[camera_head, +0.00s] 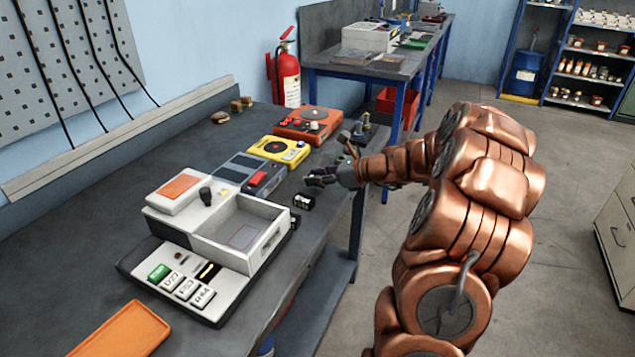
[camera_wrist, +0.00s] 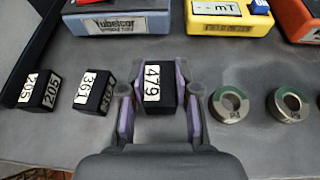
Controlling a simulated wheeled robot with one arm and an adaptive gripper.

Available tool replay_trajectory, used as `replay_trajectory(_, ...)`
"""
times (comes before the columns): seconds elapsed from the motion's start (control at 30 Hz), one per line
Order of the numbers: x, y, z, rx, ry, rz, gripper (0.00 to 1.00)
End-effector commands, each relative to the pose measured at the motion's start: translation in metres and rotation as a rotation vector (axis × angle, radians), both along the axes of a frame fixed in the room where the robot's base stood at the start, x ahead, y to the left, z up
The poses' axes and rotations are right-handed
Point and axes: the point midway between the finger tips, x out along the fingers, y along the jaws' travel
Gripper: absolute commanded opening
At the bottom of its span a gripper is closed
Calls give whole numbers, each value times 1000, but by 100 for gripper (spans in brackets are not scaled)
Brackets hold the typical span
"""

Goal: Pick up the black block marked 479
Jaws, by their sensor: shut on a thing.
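The black block marked 479 (camera_wrist: 167,88) sits between the two fingers of my gripper (camera_wrist: 158,104) in the wrist view. Its white label with the number faces the camera. The fingers are shut on its left and right sides. Whether it touches the bench or hangs just above it, I cannot tell. In the head view my gripper (camera_head: 318,180) is low over the right edge of the bench; the block in it is too small and covered to make out.
Black blocks marked 361 (camera_wrist: 93,92) and 205 (camera_wrist: 40,90) stand left of my gripper. Two ring-shaped parts (camera_wrist: 229,104) (camera_wrist: 290,104) lie to its right. A blue-grey device (camera_wrist: 118,20) and a yellow device (camera_wrist: 231,22) stand behind. A white-grey tray unit (camera_head: 270,215) is on the bench.

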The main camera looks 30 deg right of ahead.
Motion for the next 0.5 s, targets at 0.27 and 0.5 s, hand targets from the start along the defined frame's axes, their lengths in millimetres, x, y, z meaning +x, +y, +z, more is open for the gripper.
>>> replay_trajectory(0.27,-9,-25,20,1,-2,-2,0)
replay_trajectory(0.5,-26,-76,26,0,-4,-6,0)
